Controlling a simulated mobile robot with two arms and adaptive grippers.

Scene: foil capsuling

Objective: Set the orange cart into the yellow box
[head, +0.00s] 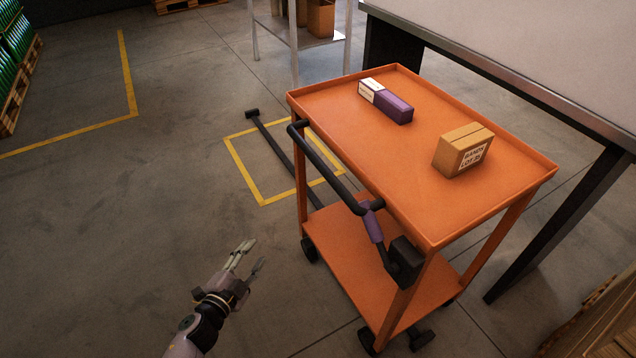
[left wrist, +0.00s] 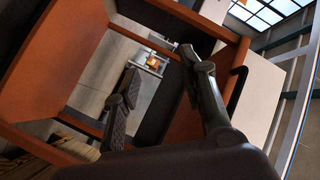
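The orange cart (head: 330,110) stands upright on its wheels, right of centre in the head view. Its black push handle (head: 335,170) sticks out on the near left side. The yellow box (head: 246,174) is an outlined square on the floor, left of and beyond the cart; the cart hides part of its right side. The cart's wheels that show are outside the outline. My left gripper (head: 251,257) is open and empty, left of the cart and apart from the handle. Its spread fingers also show in the left wrist view (left wrist: 160,65), before the cart's orange frame. My right gripper is not in view.
A black T-ended bar (head: 272,143) lies across the box. A purple-and-white carton (head: 390,102) and a cardboard box (head: 460,150) sit on the cart top. A table (head: 520,60) stands close behind the cart.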

